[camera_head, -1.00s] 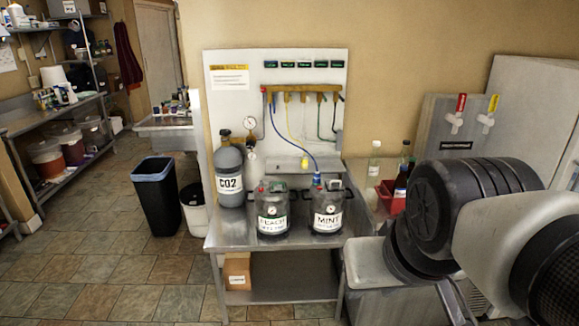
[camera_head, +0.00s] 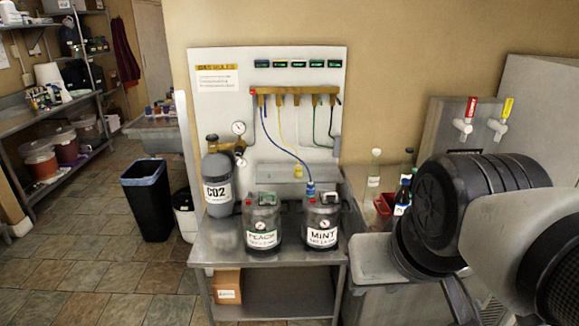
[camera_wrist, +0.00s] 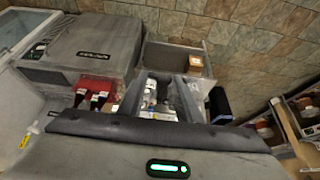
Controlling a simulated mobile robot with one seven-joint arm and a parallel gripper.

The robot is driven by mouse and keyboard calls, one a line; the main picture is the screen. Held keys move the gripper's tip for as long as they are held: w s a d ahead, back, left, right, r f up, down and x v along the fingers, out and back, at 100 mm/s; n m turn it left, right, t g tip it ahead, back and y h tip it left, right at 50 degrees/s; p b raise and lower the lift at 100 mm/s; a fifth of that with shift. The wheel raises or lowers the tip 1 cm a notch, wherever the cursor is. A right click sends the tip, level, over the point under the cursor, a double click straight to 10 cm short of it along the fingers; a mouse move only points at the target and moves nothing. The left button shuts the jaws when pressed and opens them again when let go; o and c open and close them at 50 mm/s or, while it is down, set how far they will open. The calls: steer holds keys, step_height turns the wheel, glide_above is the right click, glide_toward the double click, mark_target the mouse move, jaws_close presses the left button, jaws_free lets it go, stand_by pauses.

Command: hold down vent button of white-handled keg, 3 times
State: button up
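Two dark kegs stand side by side on the steel table in the head view: the PEACH keg (camera_head: 262,222) on the left and the MINT keg (camera_head: 322,220) on the right. Both have white labels and small gauges. A blue hose runs down to the MINT keg's top. Small red parts show on top of both kegs. I cannot tell which keg has the white handle. My gripper (camera_wrist: 162,76) shows in the wrist view, its two grey fingers apart with nothing held. It is well away from the kegs.
A grey CO2 cylinder (camera_head: 217,182) stands left of the kegs, before a white panel (camera_head: 220,110) with hoses. Bottles and a red bin (camera_head: 384,202) stand to the right. The steel table (camera_head: 215,245) has bare room at its front left. A black bin (camera_head: 147,200) stands on the floor.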

jaws_close()
stand_by(1.7)
